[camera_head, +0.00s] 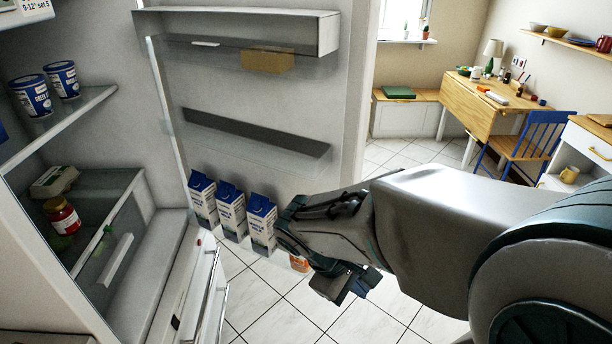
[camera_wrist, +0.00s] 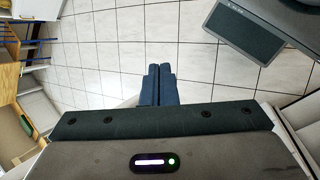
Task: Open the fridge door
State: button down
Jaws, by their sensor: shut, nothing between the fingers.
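The fridge door (camera_head: 345,95) stands wide open in the head view, its inner side with shelves facing me. The fridge interior (camera_head: 60,130) shows at the left with food on its shelves. My gripper (camera_head: 352,290) is in front of the lower part of the door, near the milk cartons (camera_head: 231,210) on its lower shelf. In the wrist view my gripper (camera_wrist: 157,85) points down at the floor, its two fingers together and nothing between them. The outer side and handle of the door are hidden.
Tiled floor (camera_head: 430,155) is clear beyond the door. A wooden table (camera_head: 480,92) and a blue chair (camera_head: 537,138) stand at the back right. Drawer fronts (camera_head: 205,295) lie below the fridge compartment.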

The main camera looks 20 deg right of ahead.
jog(key=w+d+n+h, duration=0.3)
jog(key=n+h, duration=0.1)
jog(key=n+t+h+p, duration=0.1)
jog(key=n+t+h, duration=0.2)
jog(key=n+t, duration=1.2)
send_near(334, 184)
jog(key=w+d+p, duration=0.1)
jog(key=w+d+n+g+p, duration=0.1)
jog(key=w+d, duration=0.1)
jog(key=w+d+r+g+p, duration=0.1)
jog(key=w, duration=0.1)
jog(key=shift+d+p, duration=0.25)
jog(key=shift+p, duration=0.15)
jog(key=shift+w, duration=0.1)
